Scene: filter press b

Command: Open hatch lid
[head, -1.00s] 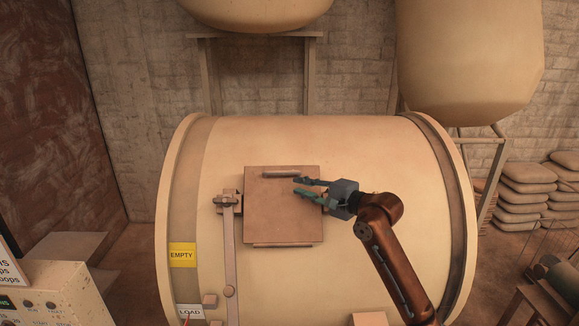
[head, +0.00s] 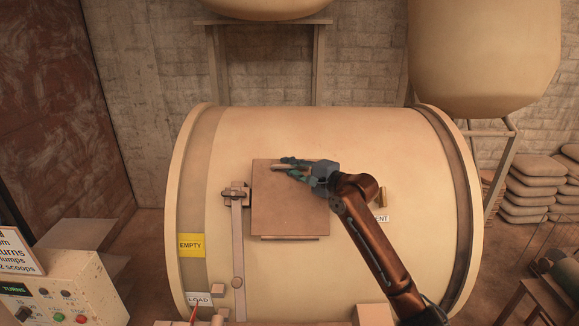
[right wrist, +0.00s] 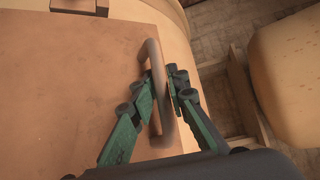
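The hatch lid (head: 290,210) is a flat brown square plate lying closed on the front of the large cream drum (head: 400,150). Its bar handle (right wrist: 161,115) stands near the lid's upper edge, and in the head view my fingers partly cover it. My right gripper (head: 292,168) reaches in from the right with one finger on each side of the handle. In the right wrist view its green fingertips (right wrist: 161,92) are drawn in close against the bar. The latch (head: 236,193) with a long strap stands at the lid's left edge. My left gripper is not in view.
A control box (head: 65,285) with buttons stands at the lower left. A yellow EMPTY label (head: 191,245) is on the drum. Stacked sacks (head: 530,185) and a small table (head: 550,292) are at the right. A rounded tank (head: 485,60) hangs above right.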

